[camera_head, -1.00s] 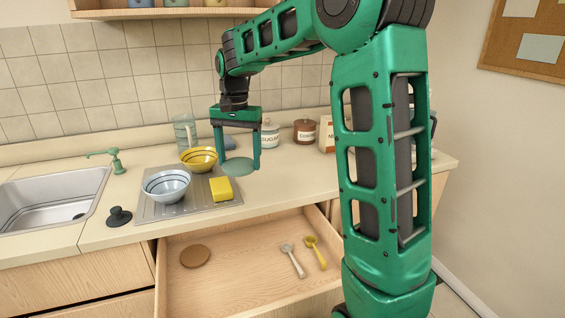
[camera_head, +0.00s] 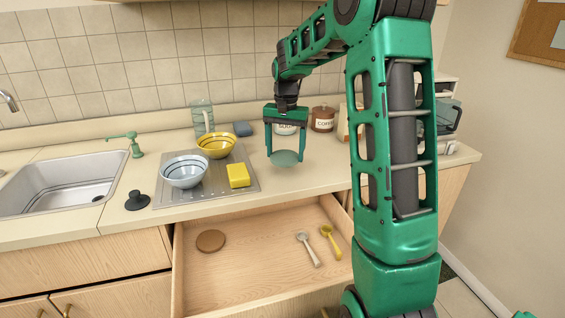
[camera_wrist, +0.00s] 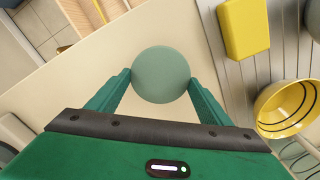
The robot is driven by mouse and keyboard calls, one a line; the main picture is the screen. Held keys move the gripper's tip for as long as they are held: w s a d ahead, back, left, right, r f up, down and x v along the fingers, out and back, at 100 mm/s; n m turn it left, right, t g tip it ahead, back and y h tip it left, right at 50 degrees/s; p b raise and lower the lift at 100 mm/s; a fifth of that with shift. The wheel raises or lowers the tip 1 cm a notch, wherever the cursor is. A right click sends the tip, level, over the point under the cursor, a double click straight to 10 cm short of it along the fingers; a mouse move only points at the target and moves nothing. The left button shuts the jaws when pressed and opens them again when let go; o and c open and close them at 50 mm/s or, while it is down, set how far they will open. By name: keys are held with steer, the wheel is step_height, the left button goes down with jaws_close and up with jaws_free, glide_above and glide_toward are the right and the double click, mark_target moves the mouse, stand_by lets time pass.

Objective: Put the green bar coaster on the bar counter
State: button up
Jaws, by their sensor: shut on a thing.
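The green bar coaster (camera_head: 286,158) is a flat round disc. My gripper (camera_head: 285,156) is shut on it, with one finger at each side of the disc. In the wrist view the coaster (camera_wrist: 161,74) sits between the fingertips, over the beige counter (camera_wrist: 80,80). In the head view the coaster is over the bare counter (camera_head: 310,178), right of the drying mat; I cannot tell how high it is above the surface.
A metal drying mat (camera_head: 208,197) holds a blue bowl (camera_head: 185,171), a yellow bowl (camera_head: 216,145) and a yellow sponge (camera_head: 238,175). An open drawer (camera_head: 255,265) below holds a brown coaster (camera_head: 211,240) and two scoops (camera_head: 329,241). Canisters (camera_head: 322,119) stand behind my gripper.

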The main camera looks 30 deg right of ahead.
mark_target(285, 155)
steer(key=shift+f, duration=2)
steer(key=shift+f, duration=0.2)
steer(key=o, duration=1)
steer(key=shift+r, duration=0.1)
step_height(285, 155, up, 11)
steer(key=shift+r, duration=0.2)
steer(key=s+a+n, duration=0.1)
steer(key=s+n, duration=0.1)
steer(key=s, duration=1.8)
steer(key=shift+n, duration=0.8)
steer(key=s+a+f, duration=0.1)
steer(key=s+f, duration=0.1)
steer(key=s, duration=0.3)
steer(key=s+a+f, duration=0.1)
steer(key=s+f, duration=0.2)
steer(key=s, duration=0.3)
steer(key=s+a+f, duration=0.2)
steer(key=s, duration=0.4)
steer(key=shift+a+f, duration=0.1)
steer(key=shift+f, duration=0.25)
